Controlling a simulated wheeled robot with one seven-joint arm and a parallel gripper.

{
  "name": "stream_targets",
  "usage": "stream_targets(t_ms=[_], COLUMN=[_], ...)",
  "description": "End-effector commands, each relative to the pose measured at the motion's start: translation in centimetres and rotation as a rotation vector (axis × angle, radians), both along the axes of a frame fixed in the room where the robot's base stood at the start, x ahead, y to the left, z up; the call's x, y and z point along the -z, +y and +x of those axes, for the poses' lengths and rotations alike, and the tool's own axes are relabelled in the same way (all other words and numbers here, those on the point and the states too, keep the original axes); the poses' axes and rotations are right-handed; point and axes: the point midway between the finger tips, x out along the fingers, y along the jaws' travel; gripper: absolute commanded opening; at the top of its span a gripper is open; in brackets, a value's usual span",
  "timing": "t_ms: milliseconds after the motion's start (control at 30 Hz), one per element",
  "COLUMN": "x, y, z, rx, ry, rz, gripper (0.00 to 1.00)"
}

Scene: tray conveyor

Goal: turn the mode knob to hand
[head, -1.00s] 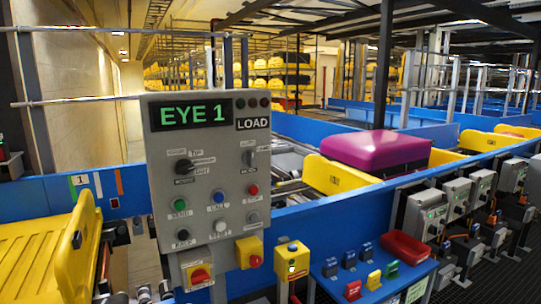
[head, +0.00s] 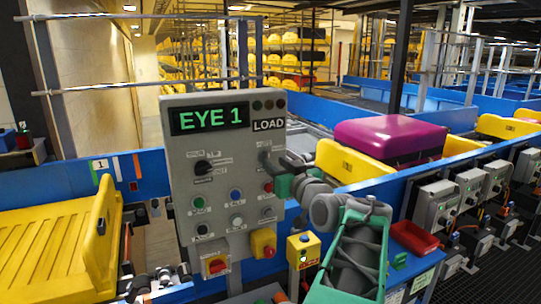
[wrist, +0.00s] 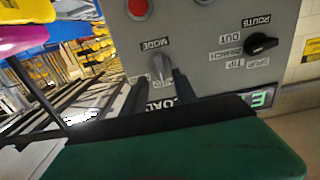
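The mode knob (wrist: 160,68) is a small grey lever knob on the grey control panel (head: 180,130), beside the MODE label in the wrist view, where the panel appears upside down. My gripper (wrist: 161,86) has its two dark fingers apart, one on each side of the knob, with gaps showing. I cannot tell whether either finger touches it. In the head view my gripper (head: 277,163) is at the panel's right side, below the LOAD sign, and hides most of the knob. The knob's position labels are not readable.
A black route knob (wrist: 262,43) and a red button (wrist: 138,8) are close by on the panel. A yellow-and-red stop button (head: 263,243) sits lower down. A yellow tray (head: 354,168) and magenta suitcase (head: 388,137) are on the conveyor behind.

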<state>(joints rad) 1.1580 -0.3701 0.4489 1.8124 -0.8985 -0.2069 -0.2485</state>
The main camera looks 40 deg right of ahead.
Motion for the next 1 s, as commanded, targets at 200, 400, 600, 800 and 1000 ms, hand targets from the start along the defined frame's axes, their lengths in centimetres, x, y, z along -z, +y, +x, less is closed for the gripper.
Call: stream_targets(t_ms=[200, 400, 600, 800, 1000], x=[-0.2, 0.1, 0.1, 0.1, 0.1], y=[-0.8, -1.0, -1.0, -1.0, -0.9], z=[3.2, 3.6, 3.6, 3.6, 3.6], rx=[-0.002, 0.001, 0.001, 0.0, 0.0], ry=[0.003, 0.002, 0.003, 0.003, 0.003], rz=[0.001, 0.0, 0.001, 0.001, 0.001], gripper=[0.35, 0.35, 0.26, 0.09, 0.0])
